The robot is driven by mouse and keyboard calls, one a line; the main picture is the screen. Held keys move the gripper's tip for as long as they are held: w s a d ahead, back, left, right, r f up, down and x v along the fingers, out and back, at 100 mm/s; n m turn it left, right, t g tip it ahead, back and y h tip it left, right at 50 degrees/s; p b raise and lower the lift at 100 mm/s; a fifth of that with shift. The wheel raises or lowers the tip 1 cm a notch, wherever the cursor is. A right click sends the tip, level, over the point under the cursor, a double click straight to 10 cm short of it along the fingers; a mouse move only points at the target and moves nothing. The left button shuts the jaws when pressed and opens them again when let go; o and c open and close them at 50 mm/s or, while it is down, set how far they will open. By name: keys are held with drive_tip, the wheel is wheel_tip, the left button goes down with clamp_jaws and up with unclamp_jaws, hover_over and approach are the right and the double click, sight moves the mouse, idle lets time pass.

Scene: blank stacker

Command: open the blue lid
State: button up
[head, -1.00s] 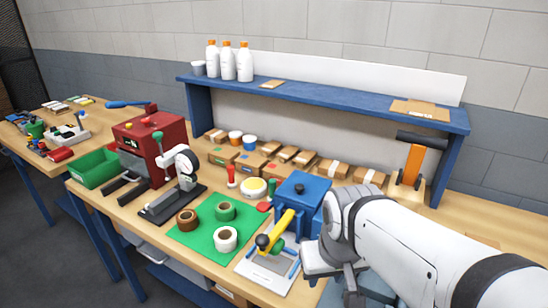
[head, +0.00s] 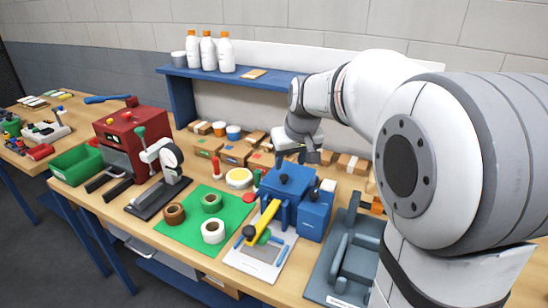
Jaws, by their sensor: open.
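The blue lid (head: 293,187) sits closed on top of a blue box and has a black knob (head: 284,179) near its middle. The box stands on the bench behind a yellow-handled lever (head: 263,220). My gripper (head: 293,158) is open and hangs just above and behind the lid, close to the knob. I see no contact between them. The fingertips are small and partly merge with the things behind them. A smaller blue box (head: 315,216) stands against the right side.
A green mat (head: 190,233) with several tape rolls lies to the left. Small cardboard boxes (head: 233,152) line the back under a blue shelf (head: 190,71). A grey fixture (head: 352,255) stands at the right. A red machine (head: 130,139) stands farther left.

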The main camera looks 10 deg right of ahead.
sight(284, 176)
drive_tip(key=x, duration=0.4)
drive_tip(key=w+x, duration=0.1)
drive_tip(key=x, duration=0.3)
drive_tip(key=shift+r+p, duration=0.15)
drive_tip(key=shift+p, duration=0.15)
drive_tip(key=shift+c, duration=0.3)
clamp_jaws()
